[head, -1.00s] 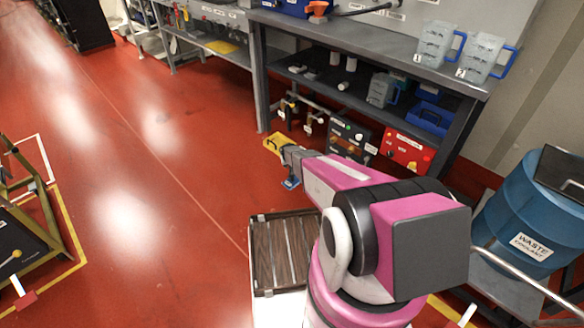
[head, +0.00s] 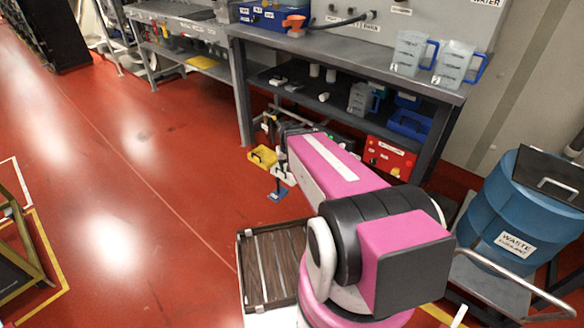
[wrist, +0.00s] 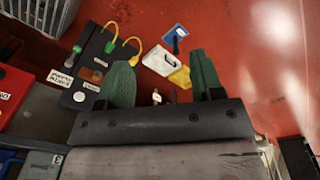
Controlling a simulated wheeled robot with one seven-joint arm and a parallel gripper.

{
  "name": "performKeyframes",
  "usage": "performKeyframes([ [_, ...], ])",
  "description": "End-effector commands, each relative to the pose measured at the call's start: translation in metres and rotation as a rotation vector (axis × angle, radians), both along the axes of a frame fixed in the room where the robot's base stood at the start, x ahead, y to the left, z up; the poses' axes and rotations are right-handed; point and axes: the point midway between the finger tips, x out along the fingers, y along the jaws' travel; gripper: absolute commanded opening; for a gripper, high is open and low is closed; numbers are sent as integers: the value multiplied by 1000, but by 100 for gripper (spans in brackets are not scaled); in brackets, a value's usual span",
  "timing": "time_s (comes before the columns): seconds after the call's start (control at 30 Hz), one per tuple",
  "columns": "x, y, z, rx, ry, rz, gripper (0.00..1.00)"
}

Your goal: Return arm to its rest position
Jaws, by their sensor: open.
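My pink arm reaches forward over the floor in the head view, and its far end is partly hidden behind its own link. In the wrist view my gripper (wrist: 163,78) shows two green fingers spread apart. Nothing is held between them. Beyond the fingertips, a yellow item (wrist: 181,77), a white item (wrist: 159,60) and a blue item (wrist: 175,36) lie on the red floor. The yellow item (head: 262,157) and blue item (head: 278,195) also show in the head view, beside the arm's far end.
A grey workbench (head: 345,62) with a lower shelf stands ahead, carrying measuring jugs (head: 410,53). A black box with cables (wrist: 100,66) and a red box (head: 390,157) sit below it. A blue waste drum (head: 520,220) stands right. Open floor (head: 130,190) lies left.

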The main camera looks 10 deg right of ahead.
Motion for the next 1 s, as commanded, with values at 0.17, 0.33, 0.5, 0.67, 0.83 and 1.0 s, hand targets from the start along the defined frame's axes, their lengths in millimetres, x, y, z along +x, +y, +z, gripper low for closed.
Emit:
performKeyframes([
  [0.17, -50, 1, 35, 36, 45, 3, 61],
  [0.33, -53, 2, 39, 43, 55, 6, 61],
  [0.5, -53, 2, 38, 43, 54, 6, 61],
  [0.67, -52, 2, 38, 42, 54, 6, 61],
  [0.83, -52, 2, 38, 42, 54, 6, 61],
  [1.0, -52, 2, 38, 42, 54, 6, 61],
])
